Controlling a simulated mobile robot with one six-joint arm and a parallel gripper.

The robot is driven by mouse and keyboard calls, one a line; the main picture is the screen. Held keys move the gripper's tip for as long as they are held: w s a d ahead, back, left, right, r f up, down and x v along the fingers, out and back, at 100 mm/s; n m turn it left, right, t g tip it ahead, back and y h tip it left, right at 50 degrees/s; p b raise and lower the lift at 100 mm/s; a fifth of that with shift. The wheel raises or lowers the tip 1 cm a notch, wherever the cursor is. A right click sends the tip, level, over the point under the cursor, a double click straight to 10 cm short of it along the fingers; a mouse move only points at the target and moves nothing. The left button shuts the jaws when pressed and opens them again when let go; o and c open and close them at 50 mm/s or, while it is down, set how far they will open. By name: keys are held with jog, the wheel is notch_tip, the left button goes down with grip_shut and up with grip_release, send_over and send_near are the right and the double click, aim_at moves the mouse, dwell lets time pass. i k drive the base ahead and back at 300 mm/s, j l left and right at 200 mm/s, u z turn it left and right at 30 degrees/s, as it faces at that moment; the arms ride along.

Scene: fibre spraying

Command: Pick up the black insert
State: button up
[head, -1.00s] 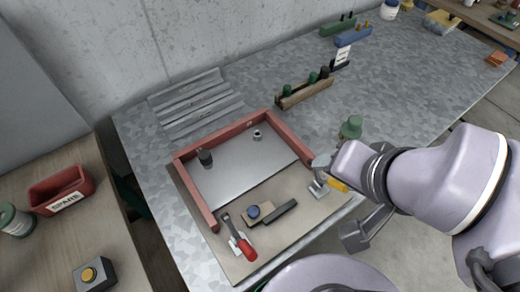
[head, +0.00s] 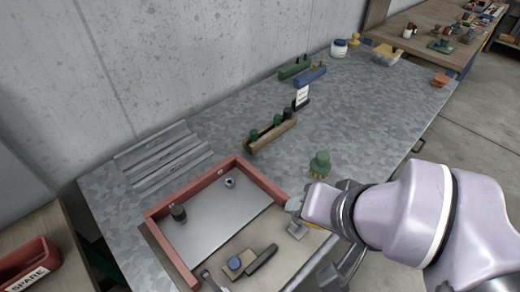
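A wooden rack (head: 263,141) stands on the metal bench with two green inserts (head: 265,127) and a black insert (head: 287,113) at its right end. A second dark, upright cylinder (head: 178,213) stands on the metal plate inside the red frame; I cannot tell whether it is black or very dark green. My arm comes in from the right, its wrist over the right edge of the red frame's board. A grey part that may be my gripper (head: 334,277) shows below the wrist. Its fingers are not clear, and I cannot tell whether it is open or shut.
The red frame (head: 172,254) has a small metal fitting (head: 230,183) inside. A green knob-like object (head: 320,163) stands close to my wrist. A white sign (head: 302,97), green block (head: 295,68) and blue block (head: 310,76) stand behind the rack.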

aim_at(288, 112)
jog(key=i+l+u, duration=0.25)
jog(key=l+u, duration=0.2)
jog(key=i+l+u, duration=0.1)
jog(key=l+u, duration=0.35)
jog(key=l, duration=0.25)
jog(key=l+u, duration=0.4)
jog(key=l, duration=0.2)
jog(key=l+u, duration=0.45)
jog(key=l, duration=0.25)
